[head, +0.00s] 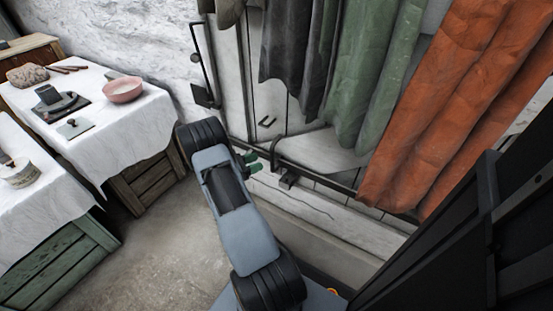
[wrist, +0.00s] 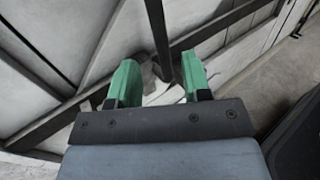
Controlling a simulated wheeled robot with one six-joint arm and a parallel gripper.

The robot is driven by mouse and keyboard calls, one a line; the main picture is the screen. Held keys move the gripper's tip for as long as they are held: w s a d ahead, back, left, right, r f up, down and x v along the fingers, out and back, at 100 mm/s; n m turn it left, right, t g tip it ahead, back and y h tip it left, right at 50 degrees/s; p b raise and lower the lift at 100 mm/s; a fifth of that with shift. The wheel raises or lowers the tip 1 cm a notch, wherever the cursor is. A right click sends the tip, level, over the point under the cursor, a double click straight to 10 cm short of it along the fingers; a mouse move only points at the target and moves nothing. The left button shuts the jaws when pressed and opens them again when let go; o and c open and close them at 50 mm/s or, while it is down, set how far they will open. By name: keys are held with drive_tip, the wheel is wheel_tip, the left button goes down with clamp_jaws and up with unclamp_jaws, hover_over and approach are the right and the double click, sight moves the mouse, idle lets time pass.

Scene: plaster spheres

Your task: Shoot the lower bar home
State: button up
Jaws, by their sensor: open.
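My gripper (head: 252,162) is open, its green fingertips close to a long dark bar (head: 330,186) that runs along the lower part of the pale panelled wall. In the wrist view the two green fingers (wrist: 160,82) stand apart. A narrow dark rod (wrist: 157,35) reaches down into the space between them, apart from both fingers as far as I can see. A dark bar (wrist: 225,22) crosses diagonally behind the fingers. A small dark block (head: 288,181) sits on the lower bar, just right of my gripper. My wrist hides the bar's left part.
Grey, green and orange cloths (head: 485,90) hang over the wall at right. A dark upright rod with a handle (head: 204,95) is at upper left. White-covered tables (head: 110,135) with a pink bowl (head: 123,90) stand at left. Bare floor (head: 160,255) lies between.

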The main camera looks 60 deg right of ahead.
drive_tip(key=b+x, duration=0.2)
drive_tip(key=x, duration=0.7)
clamp_jaws()
idle(0.4)
drive_tip(key=shift+s, duration=0.1)
